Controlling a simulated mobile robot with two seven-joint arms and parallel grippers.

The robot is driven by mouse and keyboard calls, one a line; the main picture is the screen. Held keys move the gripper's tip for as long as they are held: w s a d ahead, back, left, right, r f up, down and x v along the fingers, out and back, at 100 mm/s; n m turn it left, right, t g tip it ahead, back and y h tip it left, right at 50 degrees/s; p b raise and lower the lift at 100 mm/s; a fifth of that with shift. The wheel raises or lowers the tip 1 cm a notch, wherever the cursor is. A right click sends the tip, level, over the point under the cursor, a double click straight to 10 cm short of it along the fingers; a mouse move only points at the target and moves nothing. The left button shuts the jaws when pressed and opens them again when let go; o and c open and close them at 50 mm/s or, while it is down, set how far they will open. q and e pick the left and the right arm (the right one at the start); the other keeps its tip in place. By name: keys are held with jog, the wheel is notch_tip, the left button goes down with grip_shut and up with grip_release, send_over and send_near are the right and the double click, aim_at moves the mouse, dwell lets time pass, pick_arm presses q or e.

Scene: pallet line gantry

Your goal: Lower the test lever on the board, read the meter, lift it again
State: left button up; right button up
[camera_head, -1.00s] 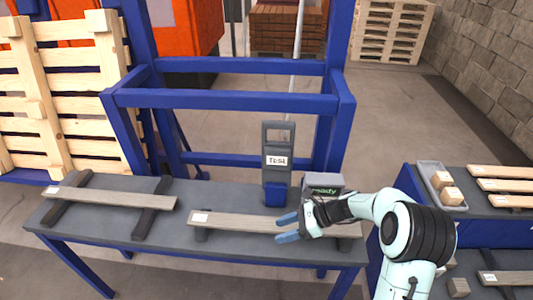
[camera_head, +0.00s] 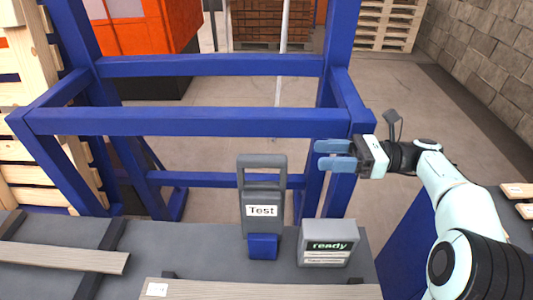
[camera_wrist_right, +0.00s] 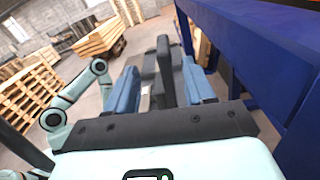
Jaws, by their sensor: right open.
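The grey test lever (camera_head: 263,200) stands upright at the back of the bench, with an open loop handle at its top, a white "Test" label and a blue base block. The meter (camera_head: 328,243) is a grey box to its right; its display reads "ready". My right gripper (camera_head: 336,155) is open and empty, above the meter and right of the lever's handle, apart from it. In the right wrist view a dark grey upright, seemingly the lever (camera_wrist_right: 163,68), shows beyond and between the blue fingers (camera_wrist_right: 160,88). My left gripper is not in view.
A blue frame (camera_head: 190,121) spans behind the bench, its right post close to my right gripper. A wooden plank (camera_head: 260,291) lies at the bench front, another plank (camera_head: 60,258) at the left.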

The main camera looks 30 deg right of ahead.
aim_at(265, 156)
jog(key=x, duration=0.4)
jog(key=b+x, duration=0.1)
jog(key=x, duration=0.4)
jog(key=f+x, duration=0.1)
jog(key=x, duration=0.3)
jog(key=shift+w+a+b, duration=0.15)
jog(key=shift+w+b, duration=0.15)
jog(key=shift+b, duration=0.05)
grip_shut()
